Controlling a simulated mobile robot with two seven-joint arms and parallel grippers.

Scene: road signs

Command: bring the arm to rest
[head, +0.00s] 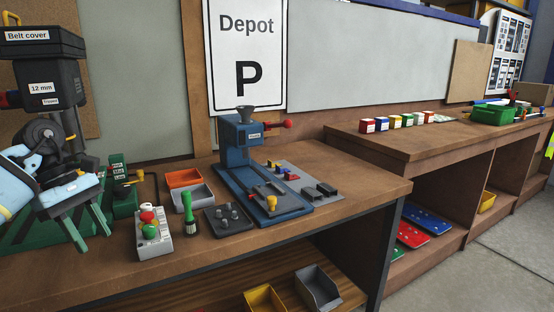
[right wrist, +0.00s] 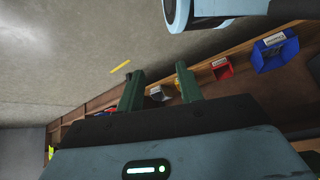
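My left gripper (head: 96,241) comes in from the left in the head view, over the left part of the workbench (head: 240,238). Its two green fingers point down and stand apart, with nothing held between them. It is in front of the green base of the drill press (head: 52,80) and left of the grey button box (head: 152,236). My right gripper shows in the right wrist view (right wrist: 160,86), with its green fingers apart and nothing between them. It is not in the head view. The right wrist view shows floor and a shelf edge beyond the fingers.
On the bench stand a green-handled brush (head: 188,212), orange (head: 184,178) and grey trays, a dark plate with pegs (head: 227,218) and a blue press (head: 240,140). Floor at right is clear.

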